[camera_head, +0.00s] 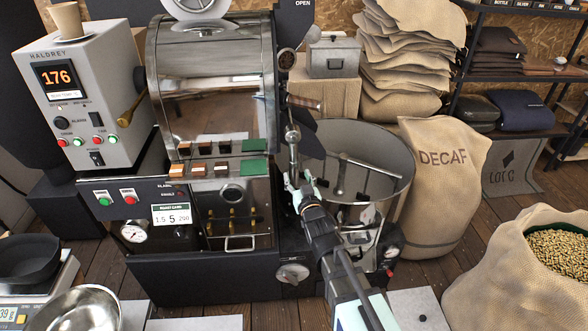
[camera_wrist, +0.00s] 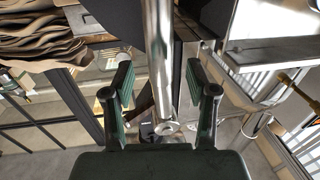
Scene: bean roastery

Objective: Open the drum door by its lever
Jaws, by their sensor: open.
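The roaster drum (camera_head: 212,75) has a shiny steel face at the top centre of the head view. A bright metal lever rod (camera_head: 293,150) hangs near upright at the drum's right side, with a rounded knob near its top. My gripper (camera_head: 299,181) is around the rod's lower part in the head view. In the wrist view my gripper (camera_wrist: 160,80) is open, with a dark green-padded finger on each side of the chrome rod (camera_wrist: 159,50). Gaps show between the rod and both pads there. The door's edge is hidden from me.
A round steel cooling tray (camera_head: 375,160) with stirring arms lies right of my gripper. A DECAF sack (camera_head: 440,185) stands beyond it. The control box (camera_head: 88,90) and a brass handle (camera_head: 130,110) are at left.

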